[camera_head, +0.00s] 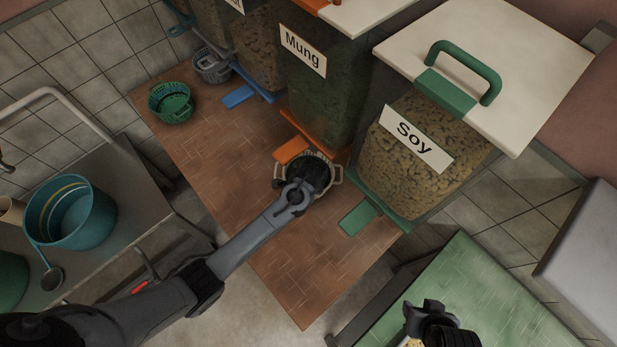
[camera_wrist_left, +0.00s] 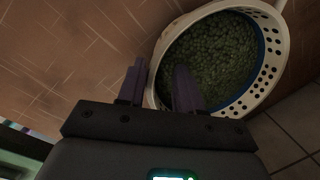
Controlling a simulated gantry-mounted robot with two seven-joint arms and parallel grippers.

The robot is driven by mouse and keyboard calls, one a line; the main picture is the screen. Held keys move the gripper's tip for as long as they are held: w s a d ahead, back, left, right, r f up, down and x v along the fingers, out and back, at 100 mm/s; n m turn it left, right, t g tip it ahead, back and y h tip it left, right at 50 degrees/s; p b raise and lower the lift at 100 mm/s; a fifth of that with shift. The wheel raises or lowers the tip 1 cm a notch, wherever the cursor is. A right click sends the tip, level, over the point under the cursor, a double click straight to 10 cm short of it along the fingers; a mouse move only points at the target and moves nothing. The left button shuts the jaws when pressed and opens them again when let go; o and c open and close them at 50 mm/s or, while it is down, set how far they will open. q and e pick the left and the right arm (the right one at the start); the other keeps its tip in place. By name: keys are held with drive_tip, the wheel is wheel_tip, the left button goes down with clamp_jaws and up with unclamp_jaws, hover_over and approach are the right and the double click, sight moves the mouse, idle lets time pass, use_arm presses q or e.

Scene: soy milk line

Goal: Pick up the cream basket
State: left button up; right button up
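In the left wrist view the cream basket (camera_wrist_left: 272,22) has a perforated wall and holds green beans. My left gripper (camera_head: 306,183) is at its near side and hides part of it in the head view. In the left wrist view my left gripper's fingers (camera_wrist_left: 158,85) are apart, one outside the rim and one inside, with a gap around the wall. My right gripper (camera_head: 428,312) is above the green table, away from the basket; its fingers are unclear.
The brown table (camera_head: 225,150) is clear in front. A green basket (camera_head: 171,102) and a grey basket (camera_head: 211,67) stand at its far left. The Soy bin (camera_head: 425,155) is to the right. A metal table (camera_head: 130,200) with a blue bucket (camera_head: 72,215) stands left, the green table (camera_head: 470,280) right.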

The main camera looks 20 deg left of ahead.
use_arm(q)
wheel_tip(320, 180, down, 5)
drive_tip(key=shift+w+a+r+b, duration=0.1)
drive_tip(key=shift+b, duration=0.25)
clamp_jaws()
idle(1.2)
drive_tip(key=shift+w, duration=0.1)
